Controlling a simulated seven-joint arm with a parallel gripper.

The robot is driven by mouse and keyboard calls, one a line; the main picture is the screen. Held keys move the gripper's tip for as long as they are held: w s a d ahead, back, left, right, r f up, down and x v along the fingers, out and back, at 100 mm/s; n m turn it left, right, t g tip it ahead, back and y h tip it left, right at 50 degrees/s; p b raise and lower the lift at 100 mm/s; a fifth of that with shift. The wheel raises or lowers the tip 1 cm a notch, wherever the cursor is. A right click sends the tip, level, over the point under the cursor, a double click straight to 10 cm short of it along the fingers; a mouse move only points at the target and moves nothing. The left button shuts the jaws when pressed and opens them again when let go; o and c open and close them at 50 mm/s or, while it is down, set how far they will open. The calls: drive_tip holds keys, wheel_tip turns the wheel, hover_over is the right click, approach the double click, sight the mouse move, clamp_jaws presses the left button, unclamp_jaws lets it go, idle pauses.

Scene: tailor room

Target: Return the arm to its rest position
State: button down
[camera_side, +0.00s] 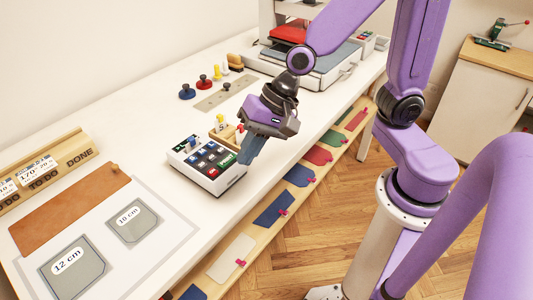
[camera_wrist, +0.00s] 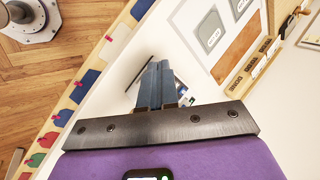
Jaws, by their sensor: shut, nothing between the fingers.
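My gripper (camera_side: 252,150) hangs over the white table, beside the right edge of a keypad box (camera_side: 208,163) with dark, blue and green keys. Its fingers point down. I cannot tell whether the fingertips touch the box. In the wrist view the two blue-grey fingers of my gripper (camera_wrist: 157,88) are pressed together with nothing between them. They hide most of the keypad box, and only a bit of it shows beside them. My purple arm bends down to the gripper from the upper right in the side view.
A brown leather piece (camera_side: 70,208) and grey templates (camera_side: 134,221) lie front left, beside a wooden DONE rack (camera_side: 75,150). Red and blue stamps (camera_side: 187,91) stand behind. A press (camera_side: 300,62) stands at the back. Coloured fabric swatches (camera_side: 275,209) line the table's front ledge.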

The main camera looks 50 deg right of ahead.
drive_tip(key=s+d+r+n+g+h, duration=0.1)
drive_tip(key=s+d+n+h, duration=0.4)
drive_tip(key=s+d+n, duration=0.7)
drive_tip(key=s+n+g, duration=0.1)
drive_tip(key=s+n, duration=0.1)
drive_tip(key=n, duration=0.5)
drive_tip(key=shift+r+g, duration=0.15)
drive_tip(key=shift+g, duration=0.25)
